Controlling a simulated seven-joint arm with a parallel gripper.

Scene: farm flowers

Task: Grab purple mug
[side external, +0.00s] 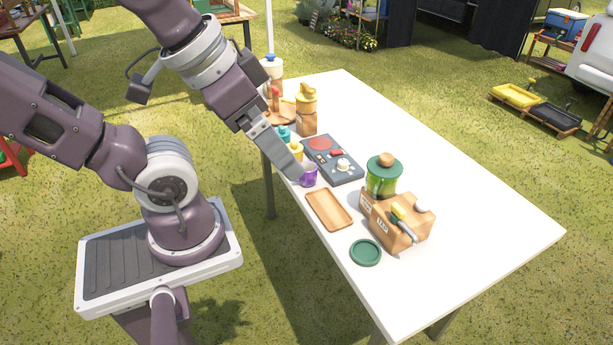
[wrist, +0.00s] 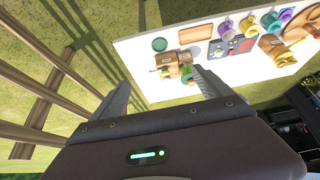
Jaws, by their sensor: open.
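The purple mug (side external: 309,177) stands on the white table near its left edge in the side view, partly hidden by my gripper. It also shows in the wrist view (wrist: 225,28), small and far up to the right of my fingers. My gripper (side external: 294,170) overlaps the mug's upper left in the side view. In the wrist view my gripper (wrist: 163,80) is open, with nothing between its fingers. The mug is outside the finger gap there, so my gripper appears apart from it.
A yellow mug (side external: 295,151) and a teal mug (side external: 283,133) stand in line behind the purple one. A dark control panel (side external: 345,173) lies to its right. A wooden tray (side external: 329,210) lies in front. The white table (side external: 470,225) is clear on the right.

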